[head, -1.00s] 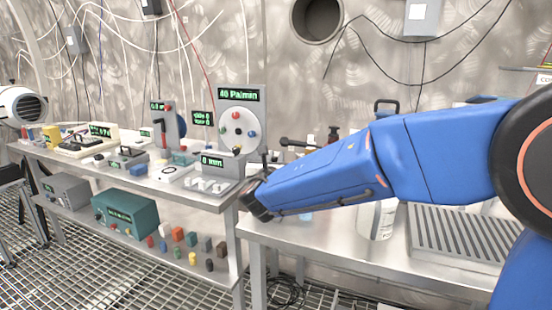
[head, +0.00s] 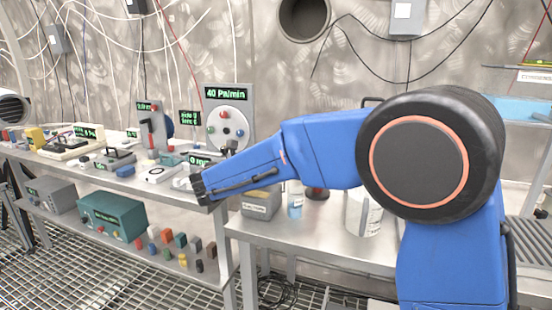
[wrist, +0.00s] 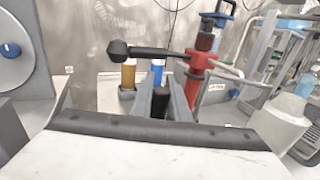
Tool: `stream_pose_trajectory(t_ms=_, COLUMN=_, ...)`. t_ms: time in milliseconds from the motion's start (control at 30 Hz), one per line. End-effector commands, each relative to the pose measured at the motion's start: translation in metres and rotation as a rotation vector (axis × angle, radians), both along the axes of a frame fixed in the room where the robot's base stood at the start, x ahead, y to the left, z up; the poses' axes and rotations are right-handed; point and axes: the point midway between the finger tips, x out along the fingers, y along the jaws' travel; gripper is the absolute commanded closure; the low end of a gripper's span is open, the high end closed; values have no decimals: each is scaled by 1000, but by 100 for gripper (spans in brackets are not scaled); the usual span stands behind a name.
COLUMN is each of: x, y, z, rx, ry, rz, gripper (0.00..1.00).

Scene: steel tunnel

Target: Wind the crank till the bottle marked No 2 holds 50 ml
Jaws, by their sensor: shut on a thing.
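In the wrist view a red stand with a black top (wrist: 203,65) carries a black arm ending in a round knob (wrist: 118,50). My gripper (wrist: 166,92) is shut on a black grip (wrist: 160,104) in front of it; whether that grip belongs to the crank I cannot tell. Behind the fingers stand an amber bottle (wrist: 128,74) and a blue-and-white bottle (wrist: 158,68). No mark No 2 or liquid level is readable. In the head view my gripper (head: 199,187) is by the bench's left edge, its fingertips hard to make out. A bluish bottle (head: 295,203) stands right of it.
The left bench holds a dial panel reading 40 Pa/min (head: 226,118) and several instruments. A labelled grey box (head: 260,205) and a white jar (head: 362,214) stand on the right bench (head: 300,235).

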Motion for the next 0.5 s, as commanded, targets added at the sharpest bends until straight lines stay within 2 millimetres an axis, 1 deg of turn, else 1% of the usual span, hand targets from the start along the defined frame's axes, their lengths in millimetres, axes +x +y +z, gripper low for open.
stream_pose_trajectory(t_ms=200, x=-7, y=-8, z=0, rx=0, ry=-1, rz=-132, gripper=100)
stream_pose_trajectory(t_ms=500, x=-12, y=-13, z=0, rx=0, ry=-1, rz=-220, gripper=100)
